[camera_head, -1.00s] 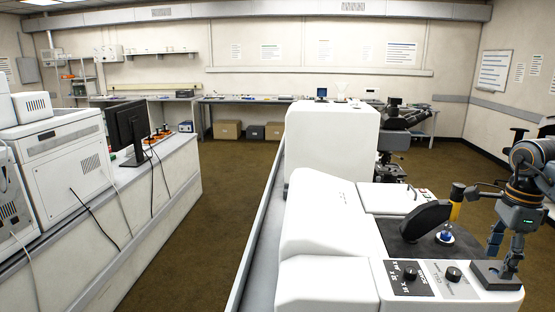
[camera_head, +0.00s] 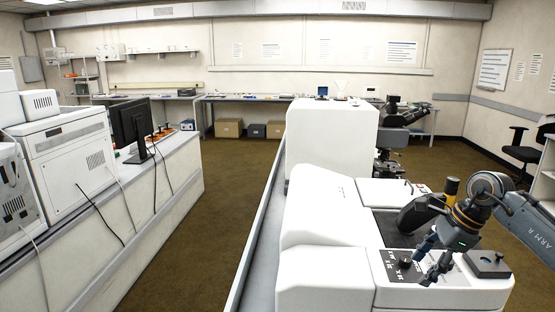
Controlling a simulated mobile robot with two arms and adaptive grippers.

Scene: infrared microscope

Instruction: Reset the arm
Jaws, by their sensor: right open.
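The black swing arm (camera_head: 412,214) of the white infrared microscope (camera_head: 325,215) lies over the dark stage area at the right. A yellow and black post (camera_head: 451,187) stands at its right end, partly hidden by my right arm. My right gripper (camera_head: 421,265) is open and empty, with its fingers pointing down and left over the front control panel. It is in front of the swing arm in the picture; I cannot tell whether they touch. My left gripper does not show.
A dark block (camera_head: 487,264) sits on the microscope's front right corner, near my right gripper. A control knob (camera_head: 404,263) is on the front panel. A monitor (camera_head: 131,128) and white instruments stand on the left bench. Brown floor between the benches is clear.

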